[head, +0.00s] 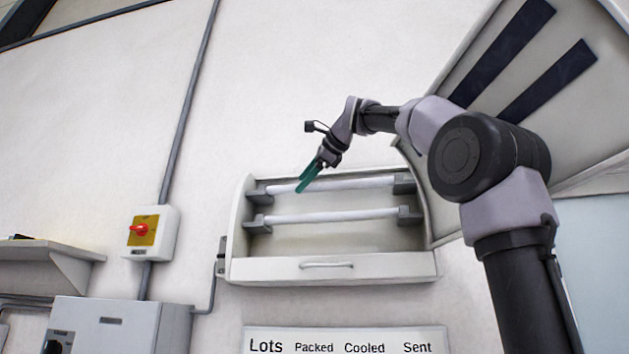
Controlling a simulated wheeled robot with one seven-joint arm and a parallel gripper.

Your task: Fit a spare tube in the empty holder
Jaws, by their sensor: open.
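A white wall-mounted light box (340,272) has two pairs of grey end holders. An upper white tube (358,184) spans the upper pair, between the left holder (258,192) and the right holder (404,183). A lower white tube (335,216) spans the lower pair. No empty holder and no loose spare tube shows in this view. My gripper (306,182), with green fingers pointing down and left, is open at the upper tube, left of its middle. Its fingers hide a short part of that tube. I cannot tell whether they touch it or how firmly its ends sit.
A handle (327,265) is on the box's lower front. A red-and-yellow switch (140,229), conduit (188,105) and shelf (50,255) are to the left. A sign (345,342) hangs below the box. My arm fills the right side. The wall above the box is bare.

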